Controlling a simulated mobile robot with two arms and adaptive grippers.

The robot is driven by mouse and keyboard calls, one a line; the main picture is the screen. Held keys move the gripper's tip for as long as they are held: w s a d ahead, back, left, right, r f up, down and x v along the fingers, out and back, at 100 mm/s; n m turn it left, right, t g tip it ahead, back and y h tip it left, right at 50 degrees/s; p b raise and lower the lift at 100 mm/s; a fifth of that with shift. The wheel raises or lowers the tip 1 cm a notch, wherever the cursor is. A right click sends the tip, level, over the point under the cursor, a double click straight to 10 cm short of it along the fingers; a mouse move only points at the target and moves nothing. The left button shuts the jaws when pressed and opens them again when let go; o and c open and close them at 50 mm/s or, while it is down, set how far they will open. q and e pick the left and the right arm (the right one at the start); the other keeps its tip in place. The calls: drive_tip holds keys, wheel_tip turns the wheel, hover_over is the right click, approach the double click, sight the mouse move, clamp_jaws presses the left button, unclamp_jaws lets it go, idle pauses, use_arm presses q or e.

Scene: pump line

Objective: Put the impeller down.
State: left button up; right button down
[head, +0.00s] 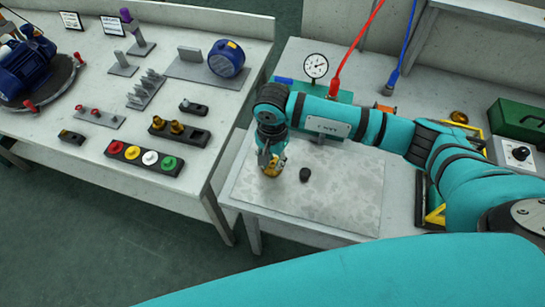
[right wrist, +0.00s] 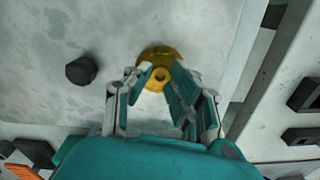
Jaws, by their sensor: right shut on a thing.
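The impeller (head: 276,169) is a round, brass-coloured part with a central hub. It is at the left side of the pale, mottled mat (head: 340,205) on the right-hand bench. My right gripper (head: 268,160) points down at it and is shut on it. In the right wrist view the impeller (right wrist: 158,54) shows between and beyond the two fingertips (right wrist: 160,72), its hub between them. I cannot tell whether its underside touches the mat. My left gripper is not in view.
A small black knob-like part (head: 305,174) stands on the mat just right of the impeller. A pressure gauge (head: 316,66) and hoses are behind. The left bench holds a button panel (head: 144,158), a blue motor (head: 24,62) and fixtures. The mat's front and right are clear.

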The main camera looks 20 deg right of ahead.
sight(272, 163)
drive_tip(key=shift+f, duration=0.1)
drive_tip(key=shift+f, duration=0.1)
drive_tip(key=c, duration=1.2)
unclamp_jaws()
drive_tip(key=shift+r, duration=0.35)
wheel_tip(272, 163, up, 12)
drive_tip(key=b, duration=0.2)
drive_tip(key=shift+f+b, duration=0.15)
drive_tip(key=shift+b, duration=0.2)
